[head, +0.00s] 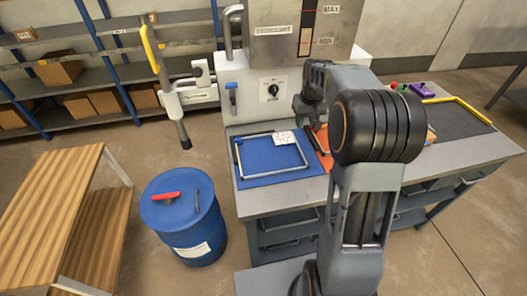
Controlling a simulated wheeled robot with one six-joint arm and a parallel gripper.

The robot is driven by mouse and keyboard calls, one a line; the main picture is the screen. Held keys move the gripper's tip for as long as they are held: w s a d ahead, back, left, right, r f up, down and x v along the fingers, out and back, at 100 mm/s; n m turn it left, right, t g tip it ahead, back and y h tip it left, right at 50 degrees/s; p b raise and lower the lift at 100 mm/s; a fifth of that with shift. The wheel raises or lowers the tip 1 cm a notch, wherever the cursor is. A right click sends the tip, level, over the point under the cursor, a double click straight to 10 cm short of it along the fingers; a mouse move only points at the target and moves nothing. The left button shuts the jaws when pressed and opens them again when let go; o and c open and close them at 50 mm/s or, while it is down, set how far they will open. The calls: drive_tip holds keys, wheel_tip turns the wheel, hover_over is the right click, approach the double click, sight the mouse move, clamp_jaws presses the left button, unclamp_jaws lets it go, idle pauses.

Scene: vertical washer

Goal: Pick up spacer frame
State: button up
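A thin silver rectangular frame, which looks like the spacer frame (272,173), lies flat on a blue mat (262,158) at the left of the workbench. A white label (284,138) with dark marks, too small to read, sits at its far right corner. My gripper (305,112) is above the bench, to the right of and beyond the frame, and apart from it. My arm and the viewing angle partly hide its fingers, so I cannot tell whether it is open or shut.
An orange mat (320,150) with a dark tool lies right of the blue mat, partly behind my arm. A yellow bar (470,108) lies on a dark mat at the right. A blue drum (183,217) with a red-handled tool stands left of the bench. The washer (270,95) rises behind.

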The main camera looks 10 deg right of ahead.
hover_over(299, 147)
drive_tip(key=f, duration=0.8)
drive_tip(key=shift+s+d, duration=0.1)
drive_tip(key=shift+s, duration=0.25)
drive_tip(key=shift+w+f+p, duration=0.15)
drive_tip(key=shift+f+p, duration=0.05)
drive_tip(key=shift+f, duration=1.1)
drive_tip(key=shift+w+f+p, duration=0.1)
drive_tip(key=shift+f+p, duration=0.05)
drive_tip(key=shift+f, duration=1.15)
drive_tip(key=shift+c, duration=0.4)
clamp_jaws()
